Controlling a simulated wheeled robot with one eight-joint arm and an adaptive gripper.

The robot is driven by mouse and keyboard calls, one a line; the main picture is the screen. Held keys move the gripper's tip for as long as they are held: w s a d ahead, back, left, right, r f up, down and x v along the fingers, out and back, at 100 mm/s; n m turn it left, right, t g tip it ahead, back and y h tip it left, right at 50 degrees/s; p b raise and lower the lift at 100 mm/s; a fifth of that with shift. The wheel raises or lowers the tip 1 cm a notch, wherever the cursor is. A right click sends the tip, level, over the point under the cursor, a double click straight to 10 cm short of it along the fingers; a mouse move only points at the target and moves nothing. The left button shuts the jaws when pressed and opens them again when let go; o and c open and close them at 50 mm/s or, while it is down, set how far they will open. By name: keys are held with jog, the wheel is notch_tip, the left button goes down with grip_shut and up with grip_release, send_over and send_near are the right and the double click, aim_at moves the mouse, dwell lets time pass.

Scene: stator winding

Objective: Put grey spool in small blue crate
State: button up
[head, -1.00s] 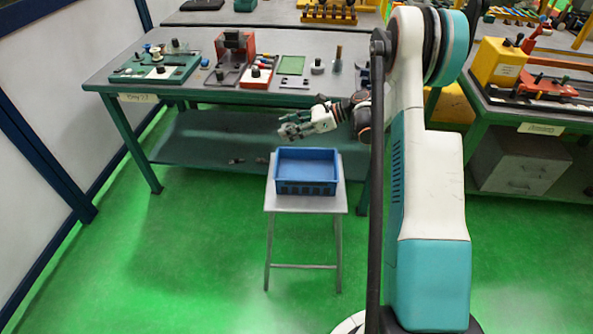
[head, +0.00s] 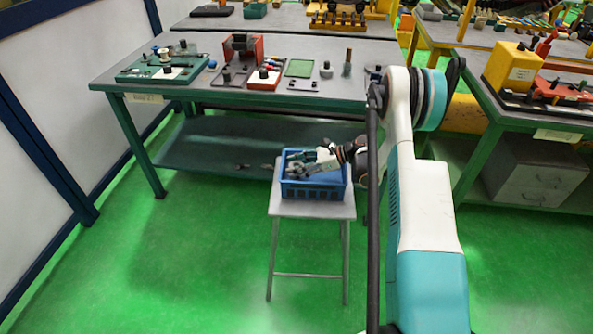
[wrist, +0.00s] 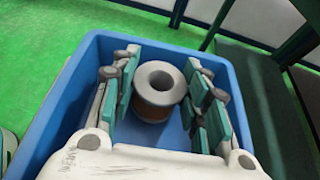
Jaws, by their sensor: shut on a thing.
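The small blue crate (head: 313,192) stands on a grey stool in the head view, and its blue wall (wrist: 62,110) frames the wrist view. My gripper (head: 297,168) is low at the crate, with its fingers inside the rim. In the wrist view the grey spool (wrist: 158,84), with a round hole in its top and a brownish winding, is upright between the teal finger pads of my gripper (wrist: 160,88). The gripper is shut on it. I cannot tell whether the spool touches the crate floor. The spool cannot be made out in the head view.
The grey stool (head: 284,208) has a small top, mostly covered by the crate. Behind it is a green-framed workbench (head: 210,92) with several fixtures and parts. Another bench with a yellow block (head: 512,66) stands at the right. The green floor at the left is clear.

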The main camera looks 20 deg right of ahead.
jog(key=shift+f, duration=0.4)
jog(key=shift+r, duration=0.1)
jog(key=o, duration=1)
jog(key=shift+o, duration=0.2)
jog(key=shift+d, duration=0.1)
jog(key=p+v, duration=0.4)
jog(key=v, duration=0.6)
jog(key=shift+s+d+r, duration=0.1)
jog(key=shift+r, duration=0.1)
jog(key=shift+s+d+r, duration=0.2)
jog(key=shift+s+d, duration=0.2)
jog(key=shift+d, duration=0.2)
